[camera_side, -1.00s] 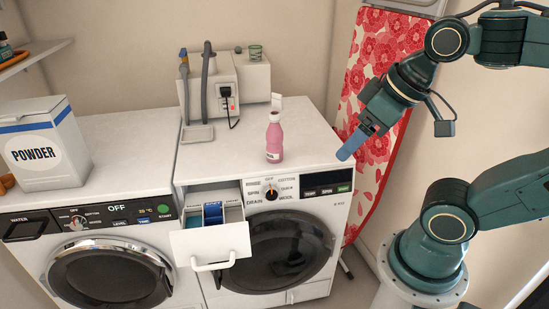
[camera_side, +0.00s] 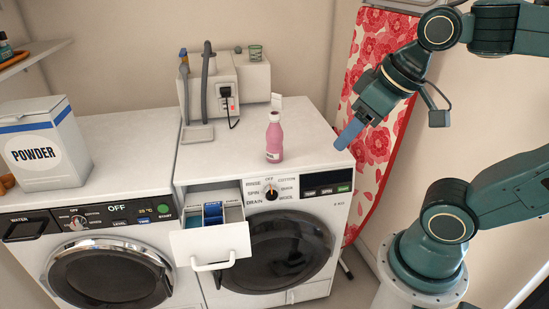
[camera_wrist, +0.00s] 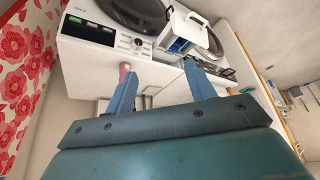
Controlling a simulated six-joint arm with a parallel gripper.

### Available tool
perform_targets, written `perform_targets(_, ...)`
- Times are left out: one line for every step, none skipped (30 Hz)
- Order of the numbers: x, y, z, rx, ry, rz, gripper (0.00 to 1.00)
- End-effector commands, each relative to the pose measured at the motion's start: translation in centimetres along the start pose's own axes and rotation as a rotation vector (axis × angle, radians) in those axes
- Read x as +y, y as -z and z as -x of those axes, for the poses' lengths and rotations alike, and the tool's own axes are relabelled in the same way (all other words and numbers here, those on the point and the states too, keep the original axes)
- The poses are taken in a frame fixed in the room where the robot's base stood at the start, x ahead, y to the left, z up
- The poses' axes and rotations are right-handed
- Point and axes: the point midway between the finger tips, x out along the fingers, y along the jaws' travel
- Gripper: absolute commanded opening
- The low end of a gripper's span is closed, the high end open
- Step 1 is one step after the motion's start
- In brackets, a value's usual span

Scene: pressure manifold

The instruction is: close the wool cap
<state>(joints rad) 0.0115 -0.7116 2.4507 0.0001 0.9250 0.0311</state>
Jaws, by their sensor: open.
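A pink bottle (camera_side: 274,145) with a pale label stands upright on top of the right washing machine, near its front edge. A small pale flap (camera_side: 277,102) shows just above the bottle's top; I cannot tell for sure that it is the open cap. The bottle also shows in the wrist view (camera_wrist: 124,68), partly hidden behind the left finger. My gripper (camera_side: 348,136), with blue fingers, hangs to the right of the bottle, near the machine's right edge and apart from the bottle. In the wrist view the fingers (camera_wrist: 159,72) are spread with nothing between them.
The right washer's detergent drawer (camera_side: 212,240) is pulled out at the front. A grey-white box with hoses and a plug (camera_side: 222,88) stands behind the bottle. A powder box (camera_side: 45,145) is on the left washer. A red floral ironing board (camera_side: 375,150) stands behind my gripper.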

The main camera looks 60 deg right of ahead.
Motion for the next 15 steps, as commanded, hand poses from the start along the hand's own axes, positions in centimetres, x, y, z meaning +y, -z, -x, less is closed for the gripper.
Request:
perform_targets(0.1, 0.8, 0.2, -0.006, -0.003, -0.021, 0.55)
perform_targets(0.2, 1.3, 0.4, -0.011, -0.006, -0.035, 0.55)
perform_targets(0.3, 2.0, 0.7, -0.019, -0.009, -0.059, 0.55)
perform_targets(0.4, 2.6, 0.8, -0.025, -0.012, -0.078, 0.55)
perform_targets(0.5, 3.2, 1.0, -0.031, -0.015, -0.099, 0.55)
perform_targets(0.7, 4.2, 1.3, -0.040, -0.020, -0.127, 0.55)
perform_targets(0.8, 4.9, 1.5, -0.046, -0.023, -0.151, 0.55)
perform_targets(1.0, 5.6, 1.6, -0.055, -0.027, -0.174, 0.55)
perform_targets(1.2, 6.7, 1.8, -0.064, -0.033, -0.207, 0.55)
perform_targets(1.4, 7.4, 2.0, -0.071, -0.037, -0.233, 0.55)
perform_targets(1.6, 8.2, 2.1, -0.078, -0.042, -0.257, 0.55)
perform_targets(1.9, 9.2, 2.3, -0.089, -0.048, -0.291, 0.55)
perform_targets(2.1, 9.9, 2.4, -0.095, -0.052, -0.317, 0.55)
perform_targets(2.3, 10.7, 2.4, -0.103, -0.057, -0.341, 0.55)
perform_targets(2.6, 11.7, 2.5, -0.112, -0.063, -0.374, 0.55)
